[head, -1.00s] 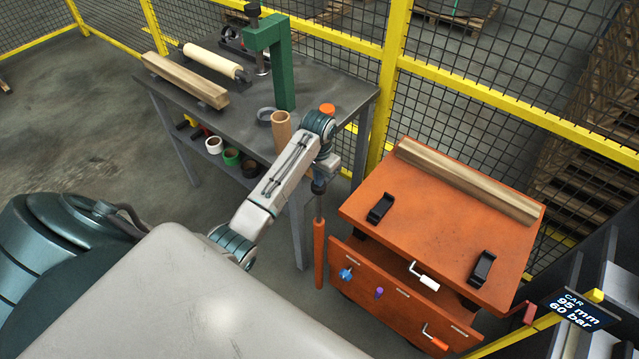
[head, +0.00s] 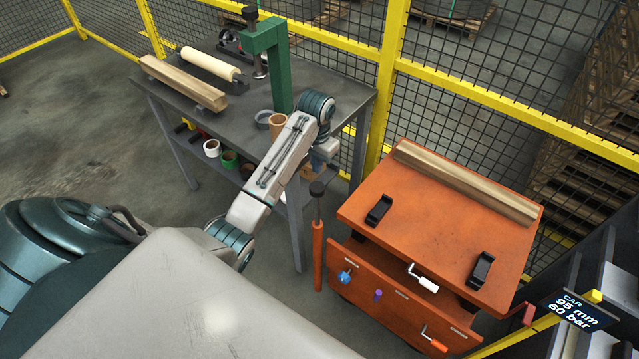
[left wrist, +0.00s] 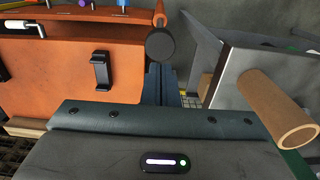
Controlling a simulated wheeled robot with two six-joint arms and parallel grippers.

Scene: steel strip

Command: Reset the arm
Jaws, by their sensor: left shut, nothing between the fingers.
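My left arm (head: 272,170) reaches over the gap between the steel bench and the orange cart in the head view. Its hand hangs beneath the teal wrist joint, and little of it shows there. In the left wrist view the left gripper (left wrist: 160,70) is shut, its dark fingers together with nothing between them. Past the fingertips is the round black top of an orange post (left wrist: 160,42). That post (head: 318,255) stands upright beside the cart in the head view. I cannot tell the gap between it and the fingers. My right gripper is in neither view.
The orange cart (head: 395,240) carries a wooden bar (head: 465,182) and two black brackets. The grey bench (head: 345,97) holds a green press frame (head: 279,80), a cardboard tube (left wrist: 275,110), a pale roller and a timber. Yellow mesh fencing stands behind. Floor shows at left.

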